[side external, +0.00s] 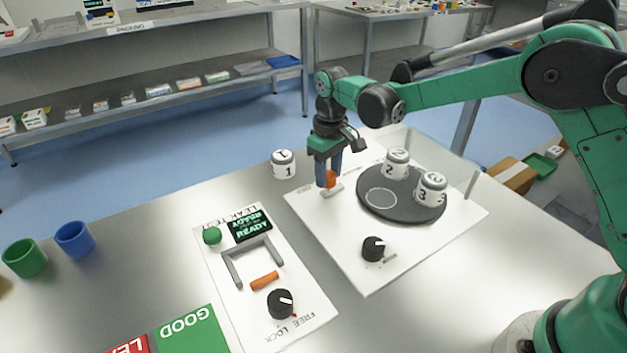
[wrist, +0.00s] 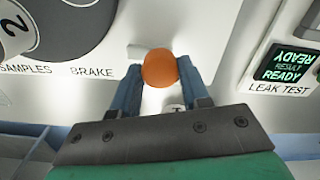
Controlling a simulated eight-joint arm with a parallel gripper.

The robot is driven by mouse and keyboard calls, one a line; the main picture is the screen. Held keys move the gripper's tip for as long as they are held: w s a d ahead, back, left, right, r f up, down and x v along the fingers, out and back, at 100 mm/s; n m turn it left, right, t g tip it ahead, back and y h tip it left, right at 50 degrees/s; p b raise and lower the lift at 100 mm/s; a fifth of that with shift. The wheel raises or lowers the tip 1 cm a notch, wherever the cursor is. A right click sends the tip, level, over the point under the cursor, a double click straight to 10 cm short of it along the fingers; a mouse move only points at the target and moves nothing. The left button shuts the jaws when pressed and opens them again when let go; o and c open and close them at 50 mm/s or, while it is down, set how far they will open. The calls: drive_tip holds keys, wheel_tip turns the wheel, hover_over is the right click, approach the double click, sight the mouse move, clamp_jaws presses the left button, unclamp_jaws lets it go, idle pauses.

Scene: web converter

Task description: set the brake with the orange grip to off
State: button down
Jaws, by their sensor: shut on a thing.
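The brake lever's orange grip (wrist: 160,68) sits between the blue fingers of my gripper (wrist: 158,88) in the wrist view. The fingers are shut on it from both sides. In the side view my gripper (side external: 328,178) points down at the far left edge of the white panel (side external: 330,235), with the orange grip (side external: 330,179) between its fingers. A short pale bar (side external: 333,191) lies at the foot of the grip. The word BRAKE (wrist: 92,72) is printed beside it. Other brake markings are mostly hidden by my gripper.
A dark turntable (side external: 400,212) with white numbered jars 2 (side external: 397,163) and 3 (side external: 431,187) stands close to the right. Jar 1 (side external: 283,163) stands on the table at left. A black knob (side external: 373,248) is in front. The leak test panel (side external: 268,320) lies to the left.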

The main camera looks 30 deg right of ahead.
drive_tip(key=shift+a, duration=1.15)
drive_tip(key=shift+c, duration=2.1)
unclamp_jaws()
drive_tip(key=shift+r, duration=0.1)
wheel_tip(320, 180, up, 6)
drive_tip(key=shift+f, duration=0.25)
